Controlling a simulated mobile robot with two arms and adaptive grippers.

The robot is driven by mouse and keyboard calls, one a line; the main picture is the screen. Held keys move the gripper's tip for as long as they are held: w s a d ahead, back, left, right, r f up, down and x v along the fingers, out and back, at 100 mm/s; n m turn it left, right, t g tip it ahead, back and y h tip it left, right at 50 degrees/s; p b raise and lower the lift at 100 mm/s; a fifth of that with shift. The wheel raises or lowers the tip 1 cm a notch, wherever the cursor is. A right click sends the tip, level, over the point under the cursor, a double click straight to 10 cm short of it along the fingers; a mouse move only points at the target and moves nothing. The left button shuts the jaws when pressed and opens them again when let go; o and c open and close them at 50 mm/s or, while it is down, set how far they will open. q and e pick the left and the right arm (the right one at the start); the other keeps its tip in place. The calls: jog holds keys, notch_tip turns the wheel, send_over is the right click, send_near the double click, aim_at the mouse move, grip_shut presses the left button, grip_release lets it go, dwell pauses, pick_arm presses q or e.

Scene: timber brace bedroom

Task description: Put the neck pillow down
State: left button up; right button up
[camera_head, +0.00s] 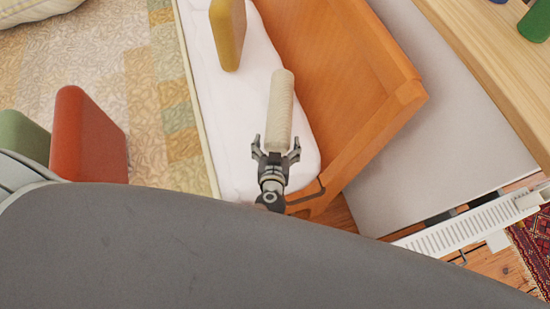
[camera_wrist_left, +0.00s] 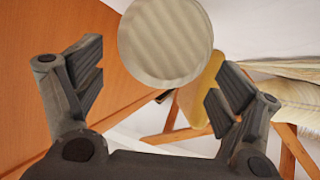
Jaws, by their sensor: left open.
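The neck pillow appears as a cream, ribbed roll (camera_head: 280,108) over the white mattress (camera_head: 233,150), close to the orange wooden side of the bed. My left gripper (camera_head: 277,147) is at the near end of the roll, with its fingers spread. In the left wrist view the roll's round end (camera_wrist_left: 165,42) faces me, ahead of the open fingers (camera_wrist_left: 158,88), with a gap to each finger. I cannot tell whether the roll rests on the mattress along its whole length. My right gripper is in neither view.
A yellow cushion-like block (camera_head: 228,35) stands farther back on the mattress. The orange wooden bed panel (camera_head: 340,80) rises to the right. Red (camera_head: 88,138) and green (camera_head: 25,137) pieces stand at left by a patterned rug (camera_head: 155,90). A white radiator (camera_head: 470,222) is at lower right.

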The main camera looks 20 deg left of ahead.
pick_arm(q)
jog(key=b+v, duration=0.1)
jog(key=v, duration=0.6)
jog(key=shift+s+d+r, duration=0.1)
jog(key=shift+s+r, duration=0.15)
jog(key=shift+s, duration=0.15)
